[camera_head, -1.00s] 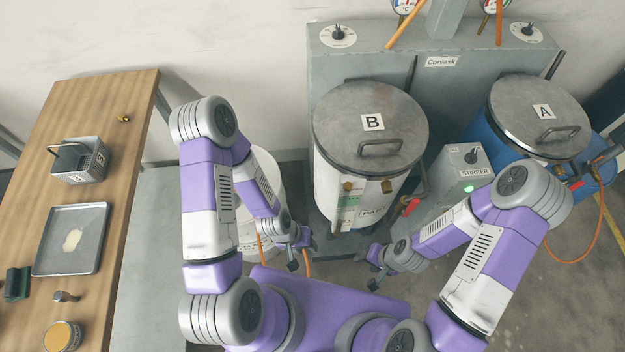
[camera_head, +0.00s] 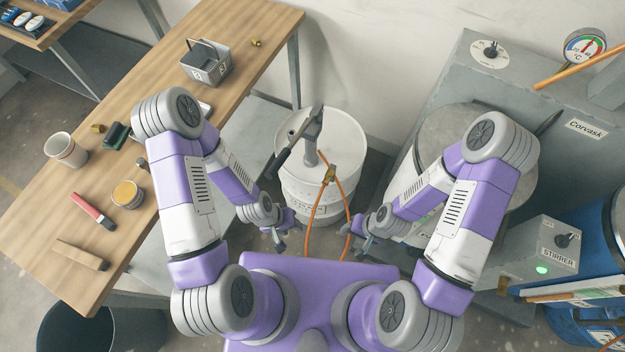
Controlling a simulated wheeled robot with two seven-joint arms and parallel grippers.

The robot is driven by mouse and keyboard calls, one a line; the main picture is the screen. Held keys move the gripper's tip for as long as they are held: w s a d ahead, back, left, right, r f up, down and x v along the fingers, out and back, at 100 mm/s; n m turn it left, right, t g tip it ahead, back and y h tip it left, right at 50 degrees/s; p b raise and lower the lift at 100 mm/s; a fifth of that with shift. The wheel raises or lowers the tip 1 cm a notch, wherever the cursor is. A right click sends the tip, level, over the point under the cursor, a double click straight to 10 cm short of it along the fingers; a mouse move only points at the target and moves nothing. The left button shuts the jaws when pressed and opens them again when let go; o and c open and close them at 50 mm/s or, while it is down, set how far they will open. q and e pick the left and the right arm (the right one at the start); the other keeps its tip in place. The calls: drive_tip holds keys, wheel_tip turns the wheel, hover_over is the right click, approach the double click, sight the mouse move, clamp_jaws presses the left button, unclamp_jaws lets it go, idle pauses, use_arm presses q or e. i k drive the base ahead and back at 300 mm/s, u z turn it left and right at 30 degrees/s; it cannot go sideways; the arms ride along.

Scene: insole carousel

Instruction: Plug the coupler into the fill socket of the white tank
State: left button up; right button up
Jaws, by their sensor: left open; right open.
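The white tank's round grey lid (camera_head: 437,127) shows at the right, largely behind my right arm. Its fill socket is hidden. A brass piece that looks like the coupler (camera_head: 329,175) hangs with an orange hose (camera_head: 345,195) against the front of a white drum (camera_head: 347,135). My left gripper (camera_head: 280,240) is open and empty, in front of the drum and left of the hose. My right gripper (camera_head: 360,247) is open and empty, just right of the hose. Neither gripper visibly holds the coupler.
A hand pump (camera_head: 310,135) stands on the drum. The wooden bench (camera_head: 50,215) at left carries a grey basket (camera_head: 206,63), a mug (camera_head: 65,150) and small items. The grey Corvask cabinet (camera_head: 500,80) and stirrer box (camera_head: 545,250) stand at right. A dark bin (camera_head: 75,330) is lower left.

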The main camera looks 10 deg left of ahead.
sight(326, 182)
drive_tip(key=k, duration=1.35)
drive_tip(key=u, duration=0.25)
drive_tip(key=i, duration=0.9)
drive_tip(key=u, duration=0.7)
